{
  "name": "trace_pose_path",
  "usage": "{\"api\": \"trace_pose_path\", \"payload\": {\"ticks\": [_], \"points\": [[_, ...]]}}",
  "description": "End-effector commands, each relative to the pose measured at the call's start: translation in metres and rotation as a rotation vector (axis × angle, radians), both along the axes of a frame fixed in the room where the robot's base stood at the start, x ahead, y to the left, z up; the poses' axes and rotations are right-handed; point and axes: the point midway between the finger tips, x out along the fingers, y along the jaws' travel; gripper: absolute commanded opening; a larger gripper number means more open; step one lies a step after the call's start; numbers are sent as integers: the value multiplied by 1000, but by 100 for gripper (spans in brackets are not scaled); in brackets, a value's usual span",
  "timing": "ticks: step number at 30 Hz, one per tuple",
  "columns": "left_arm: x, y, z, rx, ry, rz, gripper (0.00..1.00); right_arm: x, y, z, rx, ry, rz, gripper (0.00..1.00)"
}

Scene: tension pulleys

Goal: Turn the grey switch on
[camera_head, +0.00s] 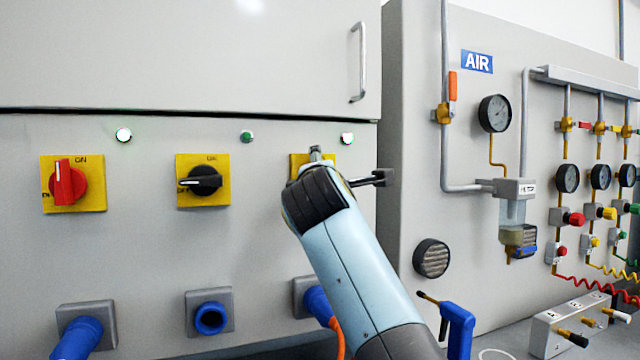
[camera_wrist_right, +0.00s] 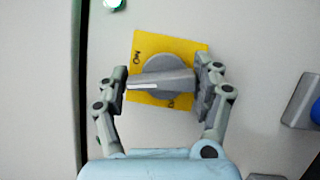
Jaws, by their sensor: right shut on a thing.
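The grey switch (camera_wrist_right: 165,78) sits on a yellow plate (camera_wrist_right: 180,43), seen in the right wrist view. Its bar lies nearly level there, with the white mark at its left end, on the side by the ON lettering. My right gripper (camera_wrist_right: 163,84) has a finger at each end of the bar and is shut on it. In the head view my right arm covers most of this switch; part of its yellow plate (camera_head: 297,162) shows. The lamp (camera_head: 347,138) above it looks bright. My left gripper is not in view.
Left of it are a black switch (camera_head: 205,181) with its mark pointing left and a dimmer green lamp (camera_head: 246,136), and a red switch (camera_head: 68,185) with its mark up and a bright lamp (camera_head: 124,134). Blue sockets (camera_head: 210,316) lie below. An air panel (camera_head: 477,62) stands right.

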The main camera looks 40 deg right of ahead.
Motion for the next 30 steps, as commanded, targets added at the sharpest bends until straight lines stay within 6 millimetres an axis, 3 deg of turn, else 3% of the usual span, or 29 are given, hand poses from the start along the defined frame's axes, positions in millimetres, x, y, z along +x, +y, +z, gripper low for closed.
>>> {"api": "trace_pose_path", "payload": {"ticks": [12, 30], "points": [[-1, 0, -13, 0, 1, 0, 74, 0, -1, -1, 200, -46, 0, 35], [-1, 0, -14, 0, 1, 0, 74, 0, -1, -1, 233, -54, -2, 35]]}}
